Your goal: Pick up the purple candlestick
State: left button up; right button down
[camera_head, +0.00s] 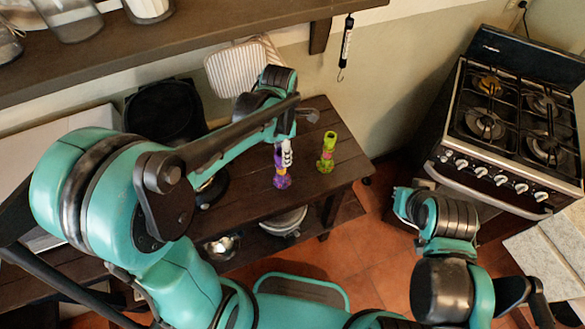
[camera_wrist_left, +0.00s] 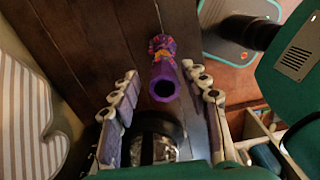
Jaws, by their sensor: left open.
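The purple candlestick (camera_head: 281,181) stands on the dark wooden table (camera_head: 250,195), partly hidden behind my left gripper in the head view. In the left wrist view the candlestick (camera_wrist_left: 164,82) shows its round open top, with red and orange bands at its far end. My left gripper (camera_head: 285,154) is just above and around its upper part. In the left wrist view the fingers (camera_wrist_left: 165,86) are apart, one on each side of the candlestick, with gaps on both sides.
A black pan (camera_head: 165,112) and striped mitts (camera_head: 240,70) are at the back. A wall shelf (camera_head: 200,38) overhangs the table. A stove (camera_head: 510,120) stands at right.

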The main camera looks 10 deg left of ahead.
aim_at(281, 166)
pick_arm(q)
jog(key=f+b, duration=0.1)
jog(key=f, duration=0.4)
jog(key=f+b, duration=0.1)
jog(key=f, duration=0.1)
jog(key=shift+s+a+f+b, duration=0.25)
jog(key=shift+s+f+b, duration=0.05)
jog(key=shift+f+b, duration=0.05)
grip_shut()
